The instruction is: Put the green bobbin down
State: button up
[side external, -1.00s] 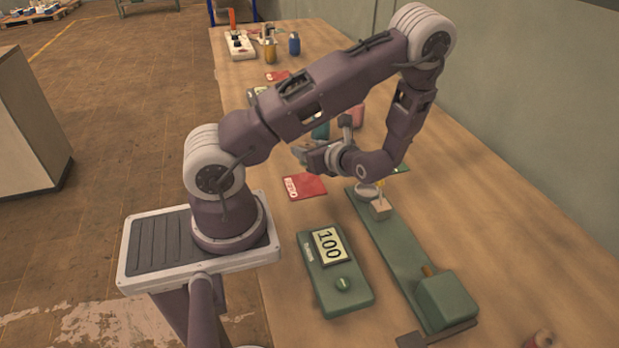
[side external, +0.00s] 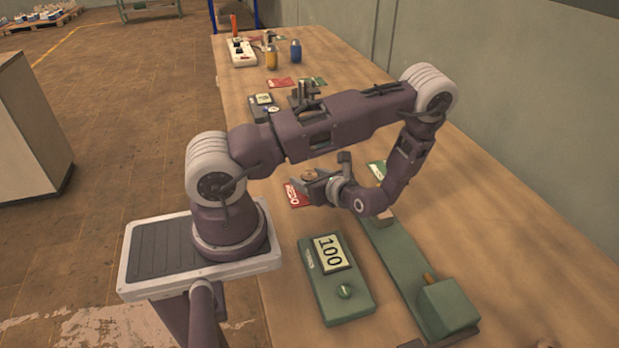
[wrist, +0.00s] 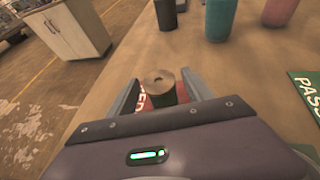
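The green bobbin (wrist: 168,94) is between my fingers in the wrist view, upright, with a round tan top with a small hole and a dark green side. My gripper (wrist: 160,82) is shut on it, one finger on each side. In the side external view the bobbin (side external: 309,175) shows as a small tan disc at my gripper (side external: 313,178). It is over or beside the red card (side external: 296,196) near the table's left edge. The red card (wrist: 141,101) also shows below and around it in the wrist view. I cannot tell whether its underside touches the card.
A teal cup (wrist: 220,16) and a pink cup (wrist: 279,10) stand beyond my gripper. A green card marked PASS (wrist: 307,90) lies to the right. A box reading 100 (side external: 335,278) and a long green fixture (side external: 408,263) lie nearer the side camera. Bare table lies along the wall.

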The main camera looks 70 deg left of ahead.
jog(key=shift+r, duration=0.15)
jog(key=v, duration=1.2)
jog(key=shift+a+r, duration=0.1)
jog(key=s+d+r+n+t+h, duration=0.4)
jog(key=d+r+n+h, duration=0.2)
jog(key=r, duration=0.6)
jog(key=s+d+r+n+t+h, duration=0.5)
jog(key=d+r+n+h, duration=0.2)
jog(key=d+r+n, duration=0.2)
notch_tip(320, 180, up, 3)
jog(key=shift+s+d+r, duration=0.1)
jog(key=shift+s+d, duration=0.05)
jog(key=shift+d, duration=0.85)
